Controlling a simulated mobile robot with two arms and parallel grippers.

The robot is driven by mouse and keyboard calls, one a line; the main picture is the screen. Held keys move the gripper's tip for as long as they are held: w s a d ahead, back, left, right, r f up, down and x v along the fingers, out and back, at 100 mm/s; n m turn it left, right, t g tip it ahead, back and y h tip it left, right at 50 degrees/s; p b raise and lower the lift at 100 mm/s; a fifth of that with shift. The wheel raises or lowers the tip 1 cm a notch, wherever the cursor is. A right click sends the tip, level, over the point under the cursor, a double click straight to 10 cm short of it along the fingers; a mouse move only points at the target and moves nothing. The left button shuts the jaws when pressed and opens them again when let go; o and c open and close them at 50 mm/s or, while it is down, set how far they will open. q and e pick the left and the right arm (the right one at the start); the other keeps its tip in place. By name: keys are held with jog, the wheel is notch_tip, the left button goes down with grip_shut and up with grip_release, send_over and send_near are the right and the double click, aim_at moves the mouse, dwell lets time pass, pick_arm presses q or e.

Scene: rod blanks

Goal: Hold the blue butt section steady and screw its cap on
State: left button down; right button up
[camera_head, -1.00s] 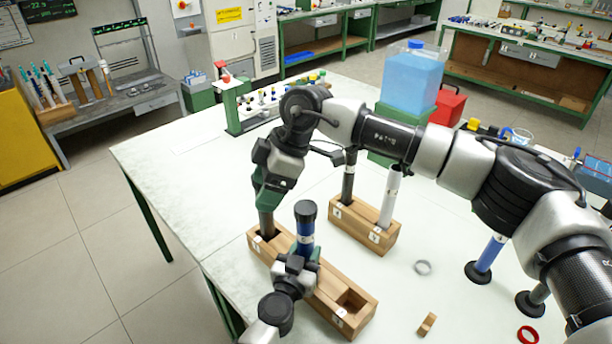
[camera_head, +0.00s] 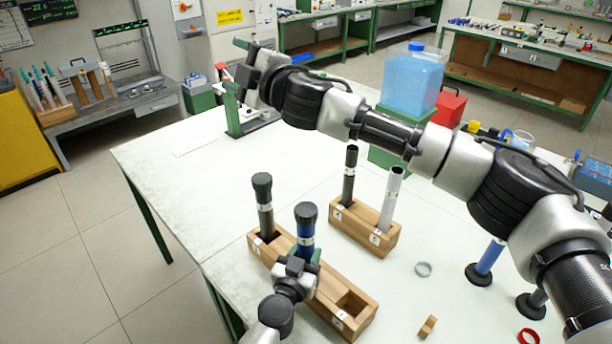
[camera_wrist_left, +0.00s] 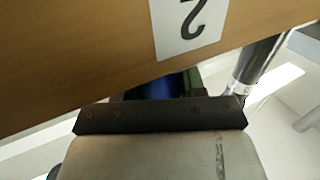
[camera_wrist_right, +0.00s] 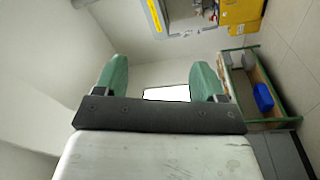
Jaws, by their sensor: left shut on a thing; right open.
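The blue butt section (camera_head: 306,240) stands upright in the front wooden rack (camera_head: 325,268), with a black cap (camera_head: 306,211) on its top end; I cannot tell how tightly the cap sits. My left gripper (camera_head: 303,259) is shut on the blue section below the cap. In the left wrist view the blue section (camera_wrist_left: 165,86) shows partly, behind the gripper's dark edge, beside the rack's "2" label (camera_wrist_left: 188,25). My right gripper (camera_head: 239,68) is open and empty, raised high beyond the rack; its green fingers stand apart in the right wrist view (camera_wrist_right: 167,84).
A grey section with a black cap (camera_head: 264,202) stands at the front rack's left end; a slot at its right end is empty. A second rack (camera_head: 352,228) holds a black and a silver tube. A ring (camera_head: 423,269), wooden block (camera_head: 427,326) and red ring (camera_head: 528,336) lie right.

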jog(key=w+d+f+h, duration=0.3)
jog(key=d+f+h, duration=0.1)
jog(key=h, duration=0.2)
jog(key=n+g+h, duration=0.8)
jog(key=n+g, duration=0.4)
send_over(306, 209)
jog(key=f, duration=1.2)
jog(key=shift+w+a+f, duration=0.1)
jog(key=shift+w+f, duration=0.2)
jog(key=shift+w, duration=0.05)
jog(key=shift+s+n+g, duration=0.35)
jog(key=shift+n+g, duration=0.05)
jog(key=shift+n, duration=0.1)
jog(key=shift+f, duration=0.1)
jog(key=shift+f, duration=3.9)
jog(key=shift+c, duration=0.5)
